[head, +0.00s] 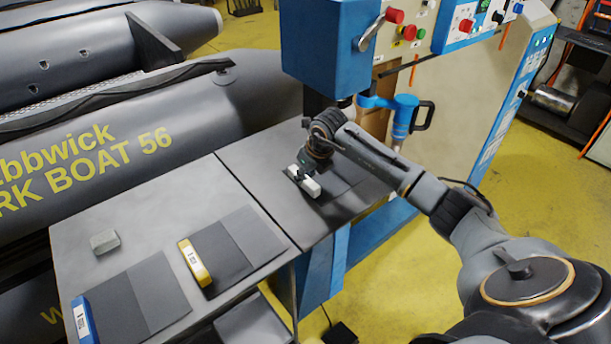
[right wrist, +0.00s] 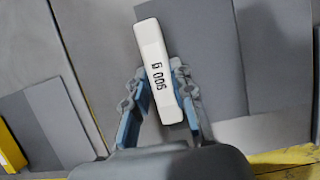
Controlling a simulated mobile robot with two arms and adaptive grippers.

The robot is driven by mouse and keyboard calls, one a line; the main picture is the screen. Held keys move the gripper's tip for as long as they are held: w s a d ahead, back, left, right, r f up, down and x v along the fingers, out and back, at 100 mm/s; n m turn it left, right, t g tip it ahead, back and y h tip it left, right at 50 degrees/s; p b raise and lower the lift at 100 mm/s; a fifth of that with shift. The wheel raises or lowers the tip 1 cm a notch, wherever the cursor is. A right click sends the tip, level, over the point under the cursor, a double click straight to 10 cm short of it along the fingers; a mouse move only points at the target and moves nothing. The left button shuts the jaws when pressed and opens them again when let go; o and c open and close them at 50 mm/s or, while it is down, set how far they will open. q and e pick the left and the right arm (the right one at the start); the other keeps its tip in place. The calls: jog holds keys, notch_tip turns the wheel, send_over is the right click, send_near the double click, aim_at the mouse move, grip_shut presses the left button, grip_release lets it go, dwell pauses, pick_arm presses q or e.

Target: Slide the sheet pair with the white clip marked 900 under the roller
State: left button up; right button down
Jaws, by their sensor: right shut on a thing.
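The white clip (head: 311,187) sits on the edge of its dark grey sheet pair (head: 336,178), flat on the machine's table. In the right wrist view the white clip (right wrist: 152,55) carries the mark 900 g. My right gripper (head: 304,174) is shut on the clip from above, with one finger on each long side; the right gripper also shows in the wrist view (right wrist: 160,103). The sheets (right wrist: 225,60) spread out beside the clip there. A dark part below the blue machine head (head: 344,101) may be the roller; I cannot tell. My left gripper is out of view.
A yellow clip (head: 194,263) and a blue clip (head: 83,322) sit on other sheet pairs on the left table (head: 75,233). A small grey block (head: 104,241) lies behind them. The blue machine (head: 325,45) stands behind my gripper. Grey inflatable boats (head: 130,115) lie left.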

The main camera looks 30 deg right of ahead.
jog(key=c, duration=1.1)
grip_release()
jog(key=shift+o, duration=0.2)
jog(key=v, duration=1.2)
jog(key=shift+w+a, duration=0.1)
jog(key=shift+a, duration=0.05)
